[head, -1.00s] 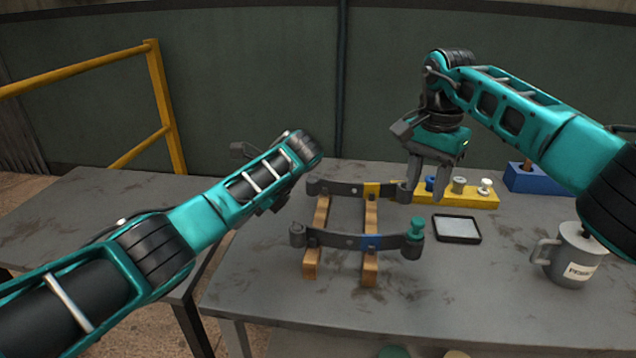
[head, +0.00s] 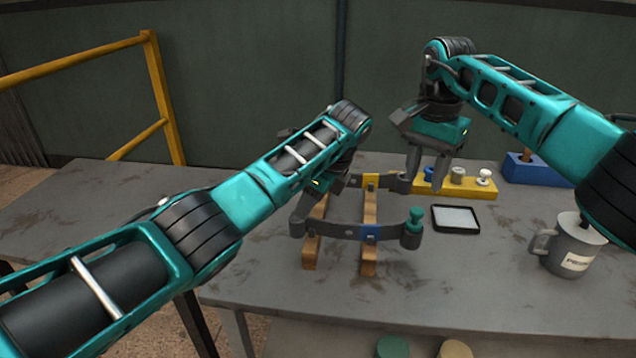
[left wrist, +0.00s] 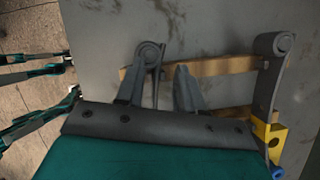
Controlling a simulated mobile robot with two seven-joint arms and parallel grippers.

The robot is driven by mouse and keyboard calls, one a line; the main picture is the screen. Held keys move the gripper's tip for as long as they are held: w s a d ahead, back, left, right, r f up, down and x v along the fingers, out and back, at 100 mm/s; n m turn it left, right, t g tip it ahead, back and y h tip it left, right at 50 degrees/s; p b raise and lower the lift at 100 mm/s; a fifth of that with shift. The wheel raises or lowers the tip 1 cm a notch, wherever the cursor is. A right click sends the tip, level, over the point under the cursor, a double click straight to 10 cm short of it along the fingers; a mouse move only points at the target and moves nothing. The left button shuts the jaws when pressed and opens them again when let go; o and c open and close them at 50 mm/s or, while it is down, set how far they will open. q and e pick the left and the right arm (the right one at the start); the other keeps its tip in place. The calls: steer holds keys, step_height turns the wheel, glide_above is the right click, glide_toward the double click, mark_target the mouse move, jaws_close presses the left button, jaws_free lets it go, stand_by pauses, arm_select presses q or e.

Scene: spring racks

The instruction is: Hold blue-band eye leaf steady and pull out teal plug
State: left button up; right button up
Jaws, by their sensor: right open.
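The blue-band leaf (head: 335,231) lies across two wooden rails, its blue band (head: 370,233) near the right rail. The teal plug (head: 414,218) stands upright in its right eye (head: 411,239). My left gripper (head: 307,207) is at the leaf's left end, partly hidden by my arm. In the left wrist view its open fingers (left wrist: 166,74) reach on either side of a leaf strip, just below the eye (left wrist: 150,53); a gap shows on the right side. My right gripper (head: 425,180) is open and empty, above the table behind the teal plug.
A yellow block (head: 455,189) with several plugs, a blue block (head: 535,173), a dark-framed tray (head: 456,219) and a grey mug (head: 570,248) stand to the right. The front table is clear.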

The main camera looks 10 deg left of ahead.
arm_select(q)
steer(key=shift+x, duration=2.7)
steer(key=shift+c, duration=0.3)
jaws_close()
